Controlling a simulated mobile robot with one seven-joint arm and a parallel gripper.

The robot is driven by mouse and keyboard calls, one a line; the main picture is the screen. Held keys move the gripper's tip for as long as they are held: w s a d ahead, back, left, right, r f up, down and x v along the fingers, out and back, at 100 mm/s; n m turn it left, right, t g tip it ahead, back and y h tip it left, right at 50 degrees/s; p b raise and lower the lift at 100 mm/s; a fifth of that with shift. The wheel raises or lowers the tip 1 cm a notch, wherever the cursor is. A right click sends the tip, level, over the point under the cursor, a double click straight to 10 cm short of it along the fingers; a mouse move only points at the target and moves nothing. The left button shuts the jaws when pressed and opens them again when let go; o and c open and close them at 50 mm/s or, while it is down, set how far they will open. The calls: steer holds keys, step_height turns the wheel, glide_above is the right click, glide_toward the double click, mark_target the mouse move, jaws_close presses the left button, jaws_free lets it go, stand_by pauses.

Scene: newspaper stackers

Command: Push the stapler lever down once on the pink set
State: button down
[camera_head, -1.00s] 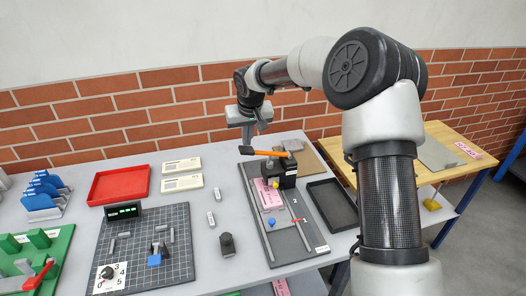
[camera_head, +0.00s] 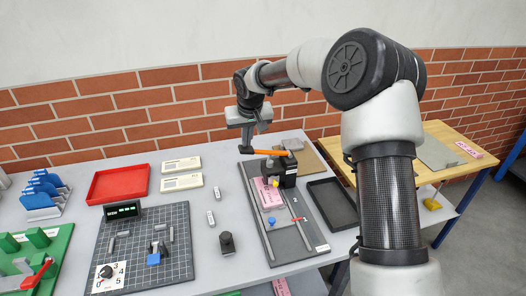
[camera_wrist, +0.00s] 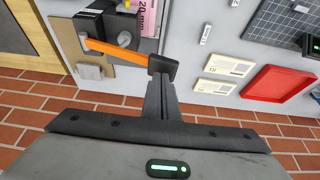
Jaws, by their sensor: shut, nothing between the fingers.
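The stapler (camera_head: 287,175) is a black block at the far end of a dark grey board (camera_head: 310,238). Its orange lever (camera_head: 270,153) lies nearly level and sticks out to the left, ending in a black grip (camera_head: 245,150). The pink set (camera_head: 268,194) lies on the board with its far end at the stapler; part of it shows in the wrist view (camera_wrist: 149,18). My gripper (camera_head: 247,142) is shut and empty, pointing down just above the black grip. In the wrist view my fingertips (camera_wrist: 161,78) overlap the grip (camera_wrist: 163,66); contact cannot be told.
A black tray (camera_head: 333,203) lies right of the board. A dark knob-like post (camera_head: 227,243) and small grey pieces (camera_head: 211,218) are at its left. A grid mat with a display (camera_head: 123,210), a red tray (camera_head: 118,184) and cream cards (camera_head: 181,165) lie further left. The brick wall is close behind.

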mark_target(248, 149)
steer(key=shift+d+f+b, duration=0.15)
steer(key=shift+f+b, duration=1.15)
steer(key=shift+f, duration=0.7)
steer(key=shift+r, duration=0.15)
step_height(248, 149, up, 10)
steer(key=p, duration=0.6)
steer(key=shift+p, duration=0.3)
steer(key=shift+r, duration=0.1)
steer(key=s+d+r+h, duration=0.1)
steer(key=s+d+r, duration=0.2)
steer(key=s+r, duration=0.3)
steer(key=s+d+r, duration=0.3)
steer(key=s, duration=0.6)
steer(key=s+d+r+h, duration=0.1)
steer(key=s+d+r, duration=0.35)
steer(key=s, duration=0.25)
steer(key=s+d+f+m, duration=0.1)
steer(key=s, duration=0.8)
steer(key=s+d+m+t+y, duration=0.1)
steer(key=s+d, duration=0.1)
steer(key=s, duration=0.8)
steer(key=shift+f, duration=0.4)
